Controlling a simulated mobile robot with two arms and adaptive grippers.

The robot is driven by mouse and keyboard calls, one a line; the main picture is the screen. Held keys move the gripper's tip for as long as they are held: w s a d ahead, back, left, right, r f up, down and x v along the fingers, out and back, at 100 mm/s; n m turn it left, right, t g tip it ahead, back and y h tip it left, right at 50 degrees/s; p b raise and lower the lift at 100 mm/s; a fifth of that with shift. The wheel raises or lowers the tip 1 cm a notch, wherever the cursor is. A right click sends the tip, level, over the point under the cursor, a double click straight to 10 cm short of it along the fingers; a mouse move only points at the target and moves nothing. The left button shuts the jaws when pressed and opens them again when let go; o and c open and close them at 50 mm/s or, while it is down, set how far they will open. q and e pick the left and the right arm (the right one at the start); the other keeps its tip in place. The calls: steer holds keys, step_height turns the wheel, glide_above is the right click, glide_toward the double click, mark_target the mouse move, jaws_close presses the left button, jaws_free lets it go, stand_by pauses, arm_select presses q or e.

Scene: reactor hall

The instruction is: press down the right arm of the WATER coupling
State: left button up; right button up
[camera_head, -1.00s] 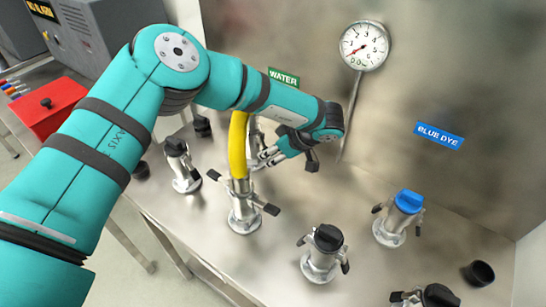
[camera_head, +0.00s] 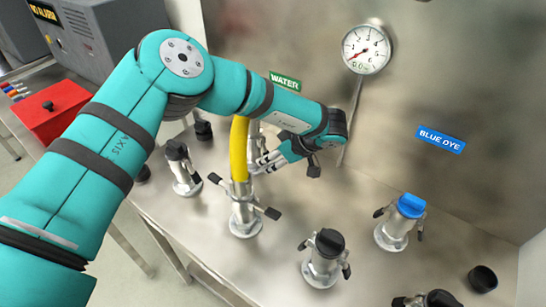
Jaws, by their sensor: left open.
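The green WATER sign (camera_head: 285,82) is on the steel back panel. Below it, a silver coupling post (camera_head: 253,139) shows only in part behind my left arm. A black lever end (camera_head: 314,170) sticks out to the right under my wrist; I cannot tell for sure that it is this coupling's right arm. My left gripper (camera_head: 262,165) is open, beside the post and behind the yellow hose. Whether it touches anything is hidden. The yellow hose (camera_head: 239,150) runs down into a front coupling (camera_head: 244,218) with both black-tipped arms spread. My right gripper is out of view.
A black-capped coupling (camera_head: 325,258) and a blue-capped one (camera_head: 401,222) stand at the right, near the BLUE DYE sign (camera_head: 441,139). Another black-capped coupling (camera_head: 184,170) is at the left. A gauge (camera_head: 367,48) hangs above. A red box (camera_head: 52,113) is far left.

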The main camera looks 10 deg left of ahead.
arm_select(q)
steer(key=v, duration=1.2)
